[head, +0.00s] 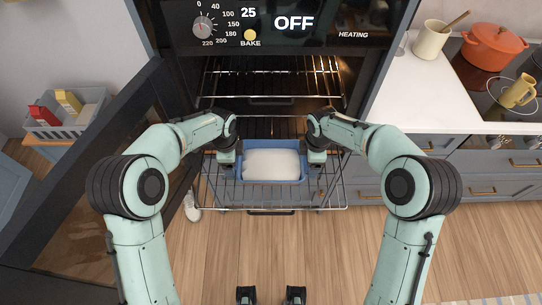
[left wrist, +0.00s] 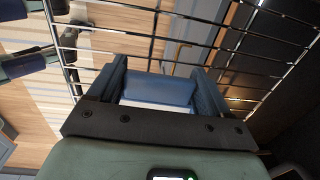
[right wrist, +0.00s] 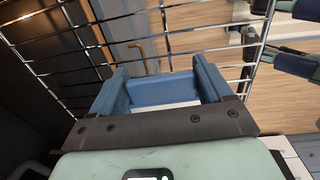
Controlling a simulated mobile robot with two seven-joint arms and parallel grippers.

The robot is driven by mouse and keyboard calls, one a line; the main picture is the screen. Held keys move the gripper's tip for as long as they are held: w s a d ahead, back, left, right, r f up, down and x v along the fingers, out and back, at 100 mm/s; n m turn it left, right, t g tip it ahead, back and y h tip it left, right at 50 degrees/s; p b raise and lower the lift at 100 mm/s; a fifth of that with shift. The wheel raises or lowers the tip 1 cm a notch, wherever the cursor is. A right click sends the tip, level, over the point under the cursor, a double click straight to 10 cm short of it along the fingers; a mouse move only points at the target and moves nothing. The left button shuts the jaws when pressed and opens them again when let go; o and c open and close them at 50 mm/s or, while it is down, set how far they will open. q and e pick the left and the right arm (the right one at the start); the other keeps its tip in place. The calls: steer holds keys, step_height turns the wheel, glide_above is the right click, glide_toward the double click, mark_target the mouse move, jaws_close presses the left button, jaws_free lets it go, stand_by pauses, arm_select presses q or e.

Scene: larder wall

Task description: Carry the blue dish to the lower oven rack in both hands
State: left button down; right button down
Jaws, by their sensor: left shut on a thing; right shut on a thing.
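The blue dish (head: 272,204) with a white filling is in front of the oven, over the pulled-out lower oven rack (head: 322,196). I cannot tell whether it rests on the wires or is just above them. My left gripper (head: 229,161) is shut on its left end, and my right gripper (head: 315,160) is shut on its right end. In the left wrist view the blue wall (left wrist: 160,89) shows between the fingers, and likewise in the right wrist view (right wrist: 162,90). The dish looks about level.
An upper rack (head: 270,66) is inside the lit oven. The open oven door (head: 85,165) stands at the left. A grey crate (head: 72,113) is beyond it. The right counter (head: 416,90) holds a utensil pot (head: 430,42), an orange pot (head: 487,47) and a yellow mug (head: 517,92).

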arm_select(q)
steer(key=shift+f, duration=0.4)
arm_select(e)
steer(key=shift+f, duration=0.4)
arm_select(q)
jaws_free()
steer(key=shift+f, duration=0.2)
arm_select(e)
jaws_free()
steer(key=shift+f, duration=0.2)
arm_select(q)
steer(key=r, duration=1.1)
steer(key=shift+s+r, duration=0.3)
steer(key=shift+s, duration=0.05)
arm_select(e)
steer(key=shift+r, duration=0.5)
arm_select(q)
steer(key=shift+r, duration=0.2)
arm_select(e)
step_height(320, 180, up, 11)
steer(key=shift+s, duration=0.4)
arm_select(q)
steer(key=shift+s, duration=0.1)
